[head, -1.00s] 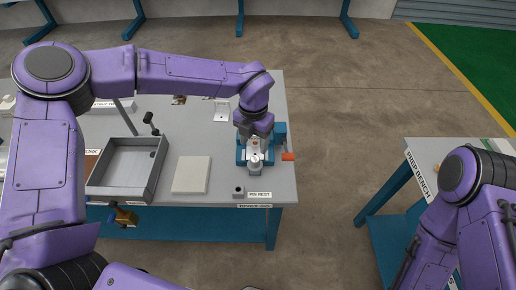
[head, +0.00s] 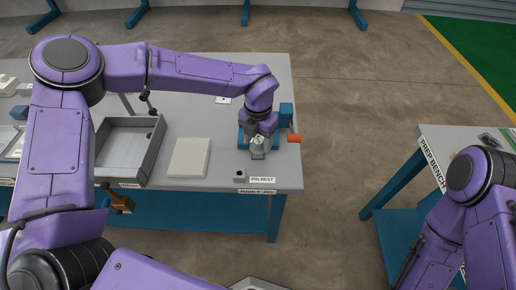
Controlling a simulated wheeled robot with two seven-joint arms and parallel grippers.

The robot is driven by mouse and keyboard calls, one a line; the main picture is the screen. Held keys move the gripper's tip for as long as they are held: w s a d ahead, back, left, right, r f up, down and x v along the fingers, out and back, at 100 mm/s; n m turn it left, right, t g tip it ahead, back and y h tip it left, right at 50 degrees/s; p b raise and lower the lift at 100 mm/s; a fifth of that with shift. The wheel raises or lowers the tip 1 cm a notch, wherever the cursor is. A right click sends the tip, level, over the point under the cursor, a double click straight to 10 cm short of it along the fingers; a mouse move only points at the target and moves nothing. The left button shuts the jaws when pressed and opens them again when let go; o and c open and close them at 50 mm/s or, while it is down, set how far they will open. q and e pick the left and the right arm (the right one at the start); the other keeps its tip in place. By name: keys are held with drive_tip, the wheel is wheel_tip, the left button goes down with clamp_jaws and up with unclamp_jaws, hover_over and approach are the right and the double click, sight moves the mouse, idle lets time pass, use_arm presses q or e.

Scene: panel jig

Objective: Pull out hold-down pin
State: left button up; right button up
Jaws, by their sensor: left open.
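The blue jig (head: 286,113) sits near the right end of the grey workbench, with an orange-red handle (head: 294,138) sticking out on its right. My left gripper (head: 258,139) comes down over the jig from above and is open. A small light metal part (head: 258,151) shows just below the gripper at the jig's front. The hold-down pin cannot be made out clearly; the gripper and wrist cover much of the jig. My right gripper is not visible.
A pale flat panel (head: 190,158) lies left of the jig, and a grey open tray (head: 152,160) stands farther left. The prep bench (head: 432,160) is at the right, across a clear stretch of floor (head: 345,130).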

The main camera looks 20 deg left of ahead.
sight(258, 141)
use_arm(q)
clamp_jaws()
drive_tip(key=shift+r+p, duration=0.7)
drive_tip(key=shift+p, duration=0.05)
drive_tip(key=shift+r+p, duration=1.65)
drive_tip(key=shift+r, duration=0.1)
